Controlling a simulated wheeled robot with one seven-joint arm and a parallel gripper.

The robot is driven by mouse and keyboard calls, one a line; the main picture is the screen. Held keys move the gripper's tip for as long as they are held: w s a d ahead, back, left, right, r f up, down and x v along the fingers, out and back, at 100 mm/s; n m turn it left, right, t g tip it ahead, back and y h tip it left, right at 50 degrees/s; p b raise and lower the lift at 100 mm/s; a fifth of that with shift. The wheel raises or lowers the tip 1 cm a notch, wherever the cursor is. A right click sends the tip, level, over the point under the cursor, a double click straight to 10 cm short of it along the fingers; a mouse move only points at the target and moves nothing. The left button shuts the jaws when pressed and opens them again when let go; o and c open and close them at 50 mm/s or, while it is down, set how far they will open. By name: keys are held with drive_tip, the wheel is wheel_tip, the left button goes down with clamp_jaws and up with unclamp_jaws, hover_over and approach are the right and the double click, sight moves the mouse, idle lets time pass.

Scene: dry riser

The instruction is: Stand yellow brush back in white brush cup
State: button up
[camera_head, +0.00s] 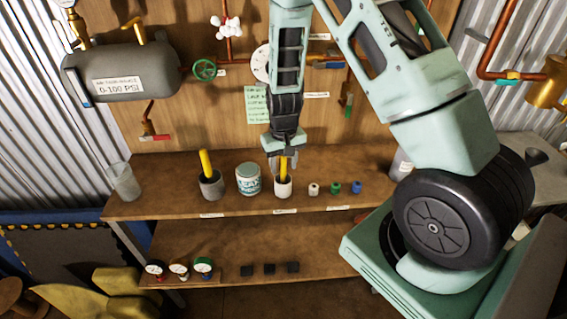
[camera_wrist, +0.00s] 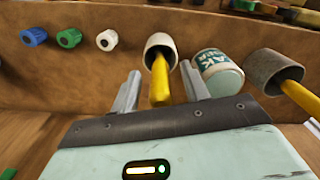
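A yellow brush (camera_head: 283,164) stands in the white brush cup (camera_head: 283,188) on the upper wooden shelf, its handle end pointing up. My gripper (camera_head: 281,157) is directly above the cup, pointing down at the handle. In the wrist view, the yellow brush (camera_wrist: 160,80) rises from the white cup (camera_wrist: 160,42) between the two fingers of my gripper (camera_wrist: 160,69). The fingers are open, with a gap on each side of the handle. The brush's lower end is hidden inside the cup.
A second yellow brush (camera_head: 206,162) stands in a grey cup (camera_head: 211,186) to the left. A labelled can (camera_head: 248,179) stands between the cups. White (camera_head: 313,189), green (camera_head: 335,188) and blue (camera_head: 355,187) caps sit to the right. A clear glass (camera_head: 124,181) stands far left.

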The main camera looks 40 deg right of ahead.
drive_tip(key=shift+r, duration=0.1)
wheel_tip(320, 180, up, 17)
drive_tip(key=b, duration=0.3)
drive_tip(key=shift+r, duration=0.15)
drive_tip(key=shift+a, duration=0.1)
idle(0.9)
drive_tip(key=s+a+n+y+b, duration=0.1)
drive_tip(key=s+a+n, duration=0.3)
drive_tip(key=a, duration=0.5)
drive_tip(key=s+a+n+b, duration=0.2)
drive_tip(key=s+a, duration=0.5)
drive_tip(key=a, duration=0.2)
drive_tip(key=s+a+f+n, duration=0.1)
drive_tip(key=s+a+n, duration=0.1)
drive_tip(key=s, duration=0.4)
drive_tip(key=s+a+f+n, duration=0.1)
drive_tip(key=s+a+n, duration=0.2)
drive_tip(key=s, duration=0.4)
drive_tip(key=shift+a+f+b, duration=0.25)
drive_tip(key=shift+a+b, duration=0.15)
drive_tip(key=shift+a, duration=0.2)
